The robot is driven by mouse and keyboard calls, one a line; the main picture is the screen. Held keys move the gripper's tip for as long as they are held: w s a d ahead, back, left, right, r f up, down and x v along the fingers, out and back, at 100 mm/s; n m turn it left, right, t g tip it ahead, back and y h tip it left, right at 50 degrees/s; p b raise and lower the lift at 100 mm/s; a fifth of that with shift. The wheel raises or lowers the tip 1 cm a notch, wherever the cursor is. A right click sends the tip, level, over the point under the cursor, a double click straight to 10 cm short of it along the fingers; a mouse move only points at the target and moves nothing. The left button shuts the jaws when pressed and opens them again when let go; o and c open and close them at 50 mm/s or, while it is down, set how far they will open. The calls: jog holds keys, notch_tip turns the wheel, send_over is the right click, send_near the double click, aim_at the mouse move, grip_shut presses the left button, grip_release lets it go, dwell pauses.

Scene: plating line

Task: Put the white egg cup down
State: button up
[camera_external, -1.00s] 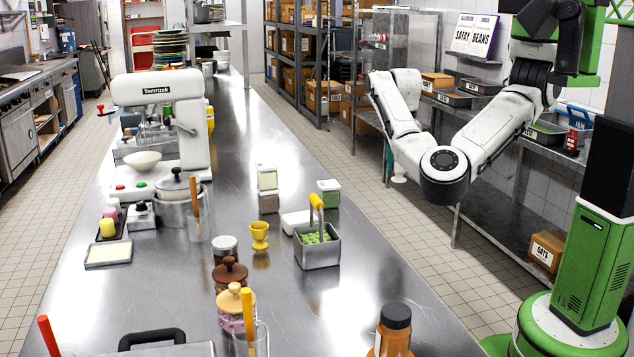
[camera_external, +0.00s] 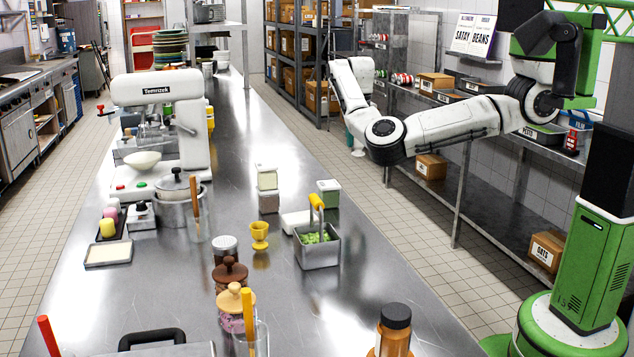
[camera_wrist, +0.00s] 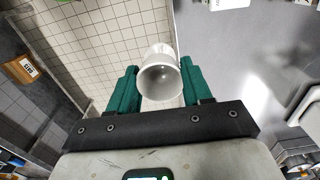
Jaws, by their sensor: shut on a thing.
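The white egg cup (camera_external: 358,152) hangs in the air below my gripper (camera_external: 351,138), over the tiled aisle just right of the counter's edge in the external view. In the wrist view the egg cup (camera_wrist: 160,82) sits between the two teal fingers of my gripper (camera_wrist: 159,68), which are shut on it. Its open mouth faces the camera. The steel counter (camera_external: 290,180) is empty along its right edge beside the cup; its edge also shows in the wrist view, right of the cup. A yellow egg cup (camera_external: 260,234) stands upright on the counter.
A metal bin with green contents and a yellow handle (camera_external: 319,252) stands near the counter's right edge. The counter farther back is mostly clear. A shelf (camera_external: 480,180) lines the right wall.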

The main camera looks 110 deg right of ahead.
jog(key=w+d+f, duration=0.2)
jog(key=w+f, duration=0.1)
jog(key=w+d+f+b, duration=0.1)
jog(key=w+d+f, duration=0.2)
jog(key=w, duration=0.1)
jog(key=w+d+f+b, duration=0.1)
jog(key=w+d+f, duration=0.1)
jog(key=w, duration=0.1)
jog(key=shift+w+d+f, duration=0.2)
jog(key=shift+w+f, duration=0.2)
jog(key=shift+w+d+f, duration=0.2)
jog(key=shift+w+f, duration=0.15)
jog(key=shift+f, duration=1.7)
jog(key=shift+f, duration=0.15)
jog(key=o, duration=1)
jog(key=shift+o, duration=0.2)
notch_tip(320, 180, up, 12)
